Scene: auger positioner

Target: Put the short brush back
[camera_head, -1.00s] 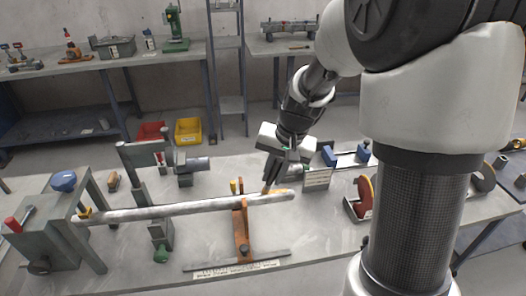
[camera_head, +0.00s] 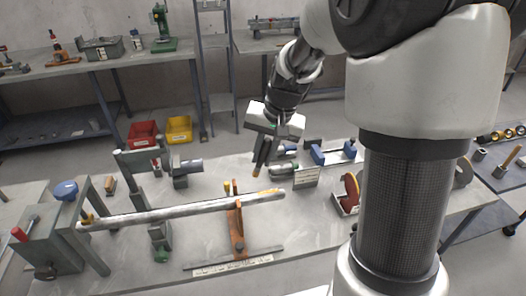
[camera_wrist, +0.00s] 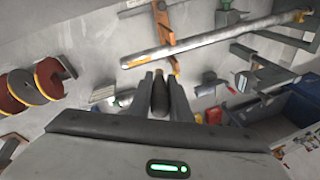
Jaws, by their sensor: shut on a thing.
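My gripper (camera_head: 262,158) is above the workbench, close to the right end of a long grey pipe. It is shut on a small dark, slim object (camera_wrist: 159,98), seen between the two fingers in the wrist view. It looks like the short brush's handle, and a tan tip (camera_head: 256,172) shows below the fingers in the head view. Most of it is hidden by the fingers. The pipe (camera_head: 180,209) lies across an orange support (camera_head: 236,230) and reaches to a grey block machine at the left. It also shows in the wrist view (camera_wrist: 210,40).
A red disc tool (camera_head: 350,190) stands to the right. A small brown item (camera_head: 110,185) lies at the left. Red (camera_head: 143,133) and yellow (camera_head: 178,129) bins sit on the floor behind.

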